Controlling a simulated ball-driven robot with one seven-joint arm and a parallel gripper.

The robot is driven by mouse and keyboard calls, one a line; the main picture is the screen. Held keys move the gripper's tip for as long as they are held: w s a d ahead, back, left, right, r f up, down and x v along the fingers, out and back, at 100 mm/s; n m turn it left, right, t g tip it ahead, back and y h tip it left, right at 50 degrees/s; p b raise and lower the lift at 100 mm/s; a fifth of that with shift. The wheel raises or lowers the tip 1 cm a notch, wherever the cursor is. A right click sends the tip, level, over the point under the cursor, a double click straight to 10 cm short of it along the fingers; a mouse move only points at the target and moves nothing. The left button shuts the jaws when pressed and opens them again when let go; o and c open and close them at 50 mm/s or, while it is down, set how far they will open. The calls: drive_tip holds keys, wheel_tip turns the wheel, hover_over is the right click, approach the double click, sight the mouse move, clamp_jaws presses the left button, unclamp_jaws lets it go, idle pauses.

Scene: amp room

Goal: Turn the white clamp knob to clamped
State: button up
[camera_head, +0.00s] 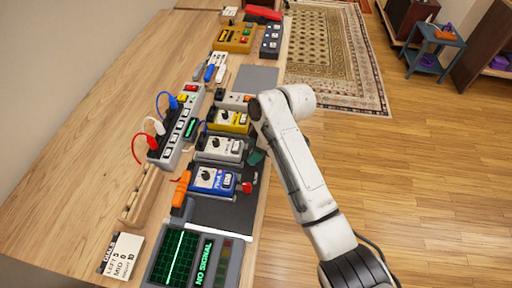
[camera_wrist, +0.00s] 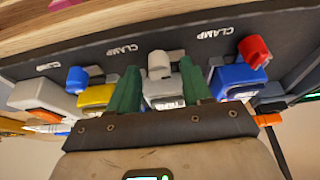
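The white clamp knob (camera_wrist: 159,62) stands on the dark board edge in the wrist view, beside the white pedal (camera_wrist: 161,90). The word CLAMP is printed on the board near it. My gripper (camera_wrist: 160,76) has two green fingers, apart, with the knob showing in the gap between them. I cannot tell whether either finger touches it. In the head view my gripper (camera_head: 256,157) is at the right side of the white pedal (camera_head: 219,148), and the arm and fingers hide the white knob there.
A red knob (camera_wrist: 254,50) sits by the blue pedal (camera_wrist: 235,79); a blue knob (camera_wrist: 77,79) sits by the yellow pedal (camera_wrist: 96,97). A power strip (camera_head: 178,127) with cables and a NO SIGNAL screen (camera_head: 178,254) share the bench.

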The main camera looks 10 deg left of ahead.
clamp_jaws()
drive_tip(key=shift+r+m+p, duration=0.15)
drive_tip(key=shift+m+p, duration=0.25)
drive_tip(key=shift+p, duration=0.1)
drive_tip(key=m+t+p, duration=0.1)
drive_tip(key=m+p, duration=0.1)
drive_tip(key=m, duration=0.1)
drive_tip(key=shift+s+r+p, duration=0.1)
drive_tip(key=shift+s+p, duration=0.05)
drive_tip(key=shift+p, duration=0.2)
drive_tip(key=m+t+p, duration=0.1)
drive_tip(key=m, duration=0.1)
drive_tip(key=m+t+h+p, duration=0.1)
drive_tip(key=m+p, duration=0.1)
drive_tip(key=m, duration=0.1)
drive_tip(key=shift+s+a, duration=0.1)
drive_tip(key=shift+a, duration=0.05)
drive_tip(key=m+h, duration=0.1)
drive_tip(key=m, duration=0.1)
drive_tip(key=m+t, duration=0.1)
drive_tip(key=m, duration=0.1)
drive_tip(key=shift+a+m+h+p, duration=0.1)
drive_tip(key=shift+m+h+p, duration=0.3)
drive_tip(key=m, duration=0.2)
drive_tip(key=m+h, duration=0.1)
drive_tip(key=m, duration=0.1)
drive_tip(key=shift+a+h+b, duration=0.1)
drive_tip(key=shift+h+b, duration=0.2)
drive_tip(key=shift+m, duration=0.3)
